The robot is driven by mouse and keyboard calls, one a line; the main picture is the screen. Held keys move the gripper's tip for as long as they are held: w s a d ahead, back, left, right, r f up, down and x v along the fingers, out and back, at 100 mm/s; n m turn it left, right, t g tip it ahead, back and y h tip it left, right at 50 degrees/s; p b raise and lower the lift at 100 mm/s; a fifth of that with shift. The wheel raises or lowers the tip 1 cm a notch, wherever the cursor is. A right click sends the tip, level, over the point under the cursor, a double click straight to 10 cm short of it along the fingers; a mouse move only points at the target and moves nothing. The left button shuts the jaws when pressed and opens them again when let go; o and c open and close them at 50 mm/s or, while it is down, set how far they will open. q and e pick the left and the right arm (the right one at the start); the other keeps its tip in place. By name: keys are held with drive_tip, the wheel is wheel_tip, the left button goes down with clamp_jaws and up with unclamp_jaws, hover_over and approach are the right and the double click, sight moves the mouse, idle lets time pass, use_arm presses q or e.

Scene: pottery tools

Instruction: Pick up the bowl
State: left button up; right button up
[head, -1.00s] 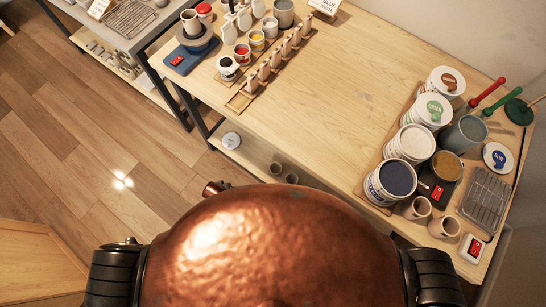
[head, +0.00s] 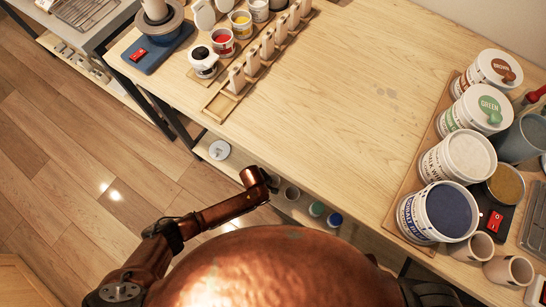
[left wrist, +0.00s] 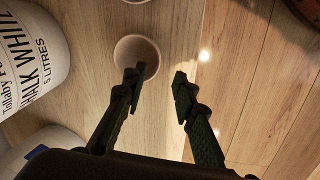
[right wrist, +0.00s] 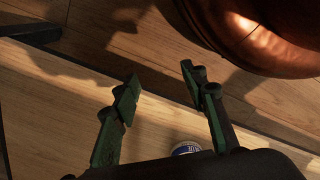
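In the left wrist view a small round beige bowl (left wrist: 137,57) sits on a wooden surface, its rim facing the camera. My left gripper (left wrist: 158,82) is open and empty. Its left fingertip overlaps the bowl's lower right rim in that view; I cannot tell whether they touch. My right gripper (right wrist: 158,80) is open and empty in the right wrist view.
A large Chalk White bucket (left wrist: 28,55) stands left of the bowl. Lidded pots (head: 316,209) stand on the low shelf. Paint buckets (head: 440,212) and two beige cups (head: 478,247) crowd the tabletop's right side. The middle of the tabletop (head: 340,100) is clear.

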sight(273, 182)
use_arm(q)
drive_tip(key=shift+w+d+f, duration=0.1)
drive_tip(key=shift+f, duration=0.4)
drive_tip(key=b+x, duration=0.4)
drive_tip(key=shift+w+d+f, duration=0.15)
drive_tip(key=shift+d+f, duration=0.05)
drive_tip(key=shift+f, duration=0.15)
use_arm(e)
wheel_tip(273, 182, up, 14)
drive_tip(key=w+a, duration=0.2)
drive_tip(key=shift+a+r, duration=0.15)
use_arm(q)
drive_tip(key=shift+c, duration=0.4)
use_arm(e)
drive_tip(key=shift+s, duration=0.1)
use_arm(q)
clamp_jaws()
